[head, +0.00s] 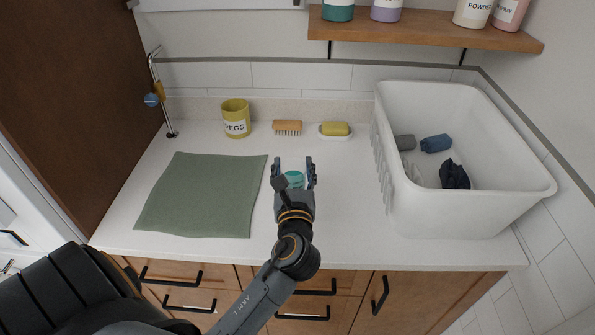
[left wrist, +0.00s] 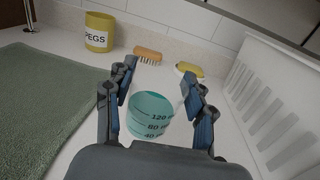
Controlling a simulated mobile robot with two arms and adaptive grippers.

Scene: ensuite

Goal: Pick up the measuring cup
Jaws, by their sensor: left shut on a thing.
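The measuring cup (left wrist: 151,115) is teal with dark graduation marks. In the left wrist view it sits between the two fingers of my left gripper (left wrist: 163,88). In the head view the cup (head: 294,179) shows as a small teal patch between the fingers of my left gripper (head: 294,168), over the white counter, right of the green mat. My left gripper is shut on the cup. The cup's lower part is hidden by the gripper, so I cannot tell whether it touches the counter. My right gripper is not in view.
A green mat (head: 205,195) lies to the left. A yellow PEGS pot (head: 236,118), a brush (head: 287,127) and a soap dish with yellow soap (head: 335,129) stand behind. A white basket (head: 470,213) holding rolled cloths stands at right. A shelf (head: 425,27) hangs above.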

